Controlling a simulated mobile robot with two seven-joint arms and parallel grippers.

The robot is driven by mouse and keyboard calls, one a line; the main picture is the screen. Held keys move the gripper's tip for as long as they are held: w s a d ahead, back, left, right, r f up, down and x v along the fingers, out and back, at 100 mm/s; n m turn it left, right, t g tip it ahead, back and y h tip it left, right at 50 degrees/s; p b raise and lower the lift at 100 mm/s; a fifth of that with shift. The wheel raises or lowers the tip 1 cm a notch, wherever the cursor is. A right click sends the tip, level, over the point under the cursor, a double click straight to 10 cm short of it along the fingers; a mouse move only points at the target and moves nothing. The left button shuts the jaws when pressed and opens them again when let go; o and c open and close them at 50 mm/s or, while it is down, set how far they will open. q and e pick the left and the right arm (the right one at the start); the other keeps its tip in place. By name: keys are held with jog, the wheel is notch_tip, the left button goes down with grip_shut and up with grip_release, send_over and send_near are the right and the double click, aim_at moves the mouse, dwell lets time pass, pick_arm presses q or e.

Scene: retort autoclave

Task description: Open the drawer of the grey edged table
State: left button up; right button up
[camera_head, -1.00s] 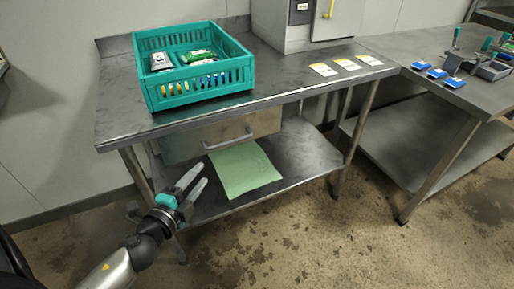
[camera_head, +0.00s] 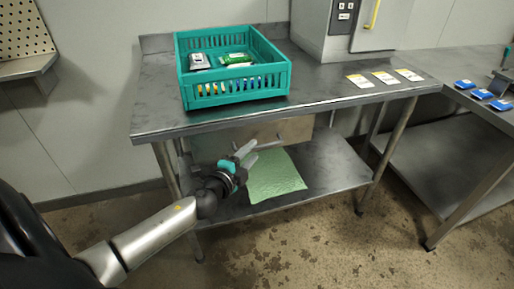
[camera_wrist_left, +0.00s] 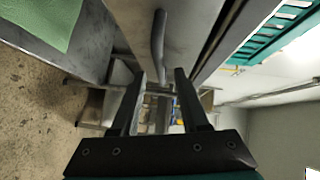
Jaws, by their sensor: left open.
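The grey metal table (camera_head: 160,122) has a drawer (camera_head: 296,130) under its top, and the drawer looks shut. Its bar handle (camera_wrist_left: 158,40) shows in the left wrist view, running along the drawer front (camera_wrist_left: 188,20). My left gripper (camera_head: 247,153) is in front of the drawer in the head view and hides part of its front and handle. In the left wrist view my left gripper (camera_wrist_left: 160,72) is open, with the near end of the handle appearing between its fingertips. I cannot tell whether they touch. My right gripper is out of view.
A teal crate (camera_head: 235,88) with packets stands on the tabletop. Cards (camera_head: 384,78) lie right of it, near a grey cabinet (camera_head: 315,25). A green sheet (camera_head: 275,180) lies on the lower shelf (camera_head: 335,165). A second table (camera_head: 465,100) stands at right.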

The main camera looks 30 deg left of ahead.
aim_at(256, 148)
pick_arm(q)
jog(key=shift+w+a+f, duration=0.1)
jog(key=shift+w+f, duration=0.05)
jog(key=shift+w, duration=0.8)
jog(key=shift+w+a+f, duration=0.1)
jog(key=shift+w, duration=0.85)
grip_shut()
jog(key=shift+d, duration=0.1)
